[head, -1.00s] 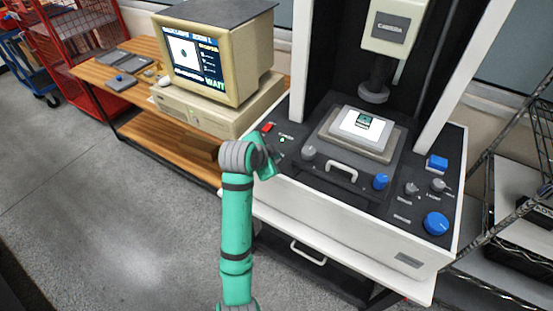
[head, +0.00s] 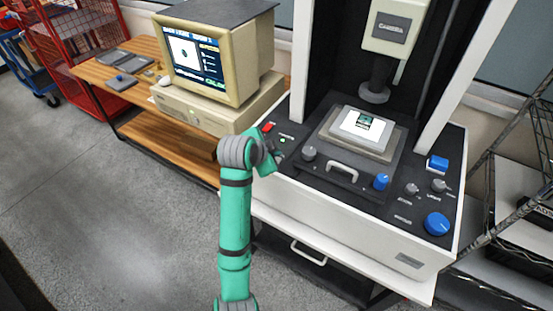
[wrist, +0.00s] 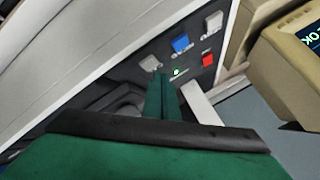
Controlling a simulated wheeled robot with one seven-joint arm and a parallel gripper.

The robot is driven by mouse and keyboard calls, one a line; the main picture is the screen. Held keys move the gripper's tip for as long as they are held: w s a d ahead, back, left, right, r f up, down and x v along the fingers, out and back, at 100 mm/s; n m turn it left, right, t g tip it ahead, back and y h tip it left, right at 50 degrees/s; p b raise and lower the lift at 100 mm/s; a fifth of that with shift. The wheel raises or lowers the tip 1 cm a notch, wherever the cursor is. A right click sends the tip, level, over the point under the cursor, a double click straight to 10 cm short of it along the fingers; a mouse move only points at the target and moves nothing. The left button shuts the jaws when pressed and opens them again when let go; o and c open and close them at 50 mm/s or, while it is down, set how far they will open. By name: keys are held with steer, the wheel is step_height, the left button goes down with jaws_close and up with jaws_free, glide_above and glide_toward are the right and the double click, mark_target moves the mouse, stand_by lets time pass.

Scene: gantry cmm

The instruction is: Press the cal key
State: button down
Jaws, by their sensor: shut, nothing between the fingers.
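The control panel (head: 300,180) of the cream machine has a row of small keys at its left end. In the wrist view a grey key (wrist: 150,62), a blue key (wrist: 180,44) and a white key (wrist: 212,22) sit in a row. A red key (wrist: 208,59) and a lit green lamp (wrist: 175,72) are beside them. The labels are too small to read, so I cannot tell which is the cal key. My gripper (wrist: 165,80) is shut and empty, its tips near the lamp and grey key; contact is unclear. In the head view my gripper (head: 277,155) hides the row.
A monitor (head: 211,55) on a wooden bench stands left of the machine; its screen shows small text. A tray with a handle (head: 342,170) and grey and blue knobs (head: 381,181) lie to the right of my gripper. A wire rack stands at the far right.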

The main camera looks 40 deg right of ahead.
step_height(320, 180, up, 5)
stand_by(0.7)
stand_by(0.7)
